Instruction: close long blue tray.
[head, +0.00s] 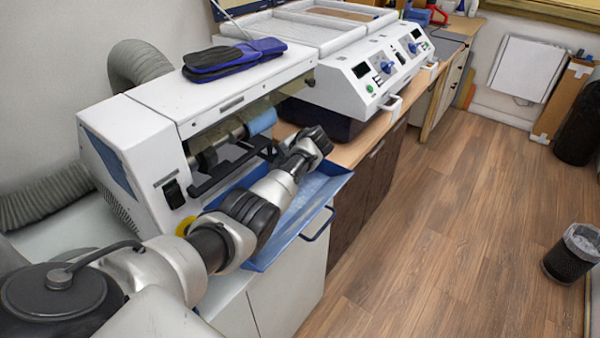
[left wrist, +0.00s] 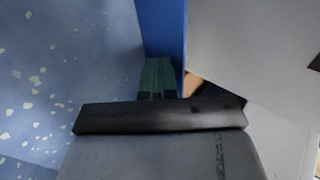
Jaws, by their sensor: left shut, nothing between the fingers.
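The long blue tray (head: 322,192) sticks out from the front of the white grinding machine, above the counter's front edge. A bar handle (head: 318,226) shows on its outer side. My left arm reaches across the tray and hides part of it. My left gripper (head: 314,141) is over the tray's far part; its fingers are hard to make out there. In the left wrist view the green fingertips (left wrist: 158,76) are shut and empty, close against the tray's blue wall (left wrist: 165,35). I cannot tell whether they touch it. The tray's speckled floor (left wrist: 70,70) lies to the left.
The white machine (head: 150,150) stands behind the tray, with blue-black insoles (head: 235,58) on top. A second white machine (head: 365,75) with a front handle stands farther along the counter. White cabinet doors (head: 290,285) are below.

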